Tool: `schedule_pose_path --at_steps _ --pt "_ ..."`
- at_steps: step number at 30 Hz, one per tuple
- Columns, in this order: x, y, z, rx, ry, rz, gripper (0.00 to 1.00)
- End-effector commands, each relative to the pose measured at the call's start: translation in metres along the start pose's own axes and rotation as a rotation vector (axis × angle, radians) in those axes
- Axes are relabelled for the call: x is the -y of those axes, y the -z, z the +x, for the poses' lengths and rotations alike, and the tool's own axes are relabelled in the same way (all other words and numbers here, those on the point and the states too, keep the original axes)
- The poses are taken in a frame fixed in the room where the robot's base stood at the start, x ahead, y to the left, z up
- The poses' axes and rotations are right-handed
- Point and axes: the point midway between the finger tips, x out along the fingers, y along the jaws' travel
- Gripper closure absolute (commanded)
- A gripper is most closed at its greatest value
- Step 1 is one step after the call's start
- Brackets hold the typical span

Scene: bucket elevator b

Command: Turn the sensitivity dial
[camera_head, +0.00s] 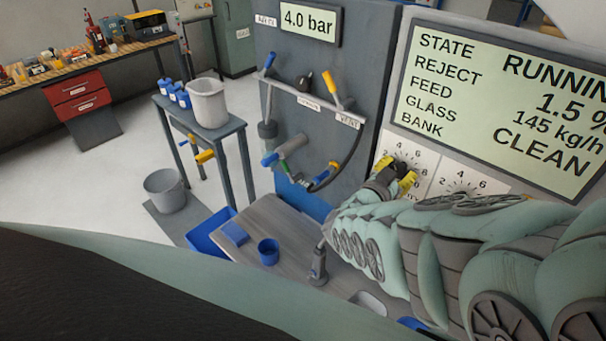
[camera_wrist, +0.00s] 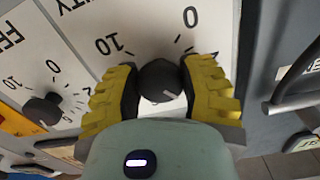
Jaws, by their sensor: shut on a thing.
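The dial (camera_wrist: 160,82) is a round dark knob with a light pointer line, on a white plate (camera_wrist: 150,25) marked 0 and 10 in the wrist view. My gripper (camera_wrist: 160,85) has its yellow ribbed fingers on both sides of this knob, shut on it. In the head view my gripper (camera_head: 396,176) is at the left one of two dial plates below the screen. There the fingers hide most of the knob.
A screen (camera_head: 500,95) above the dials reads RUNNING, 1.5 %, 145 kg/h and CLEAN. A grey panel (camera_head: 300,130) with coloured levers stands left of the dials. A bench (camera_head: 275,225) with a blue cup (camera_head: 268,251) lies below. My arm fills the lower right.

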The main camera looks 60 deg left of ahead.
Motion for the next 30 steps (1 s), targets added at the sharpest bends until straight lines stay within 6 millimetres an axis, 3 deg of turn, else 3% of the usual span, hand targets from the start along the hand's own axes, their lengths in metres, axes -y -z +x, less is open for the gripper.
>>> schedule_pose_path --at_steps 4,30 --pt "0.0004 -0.0001 0.0 0.001 0.001 0.001 0.94" --pt "-0.0013 -0.0007 0.0012 0.002 -0.003 0.15 0.95"
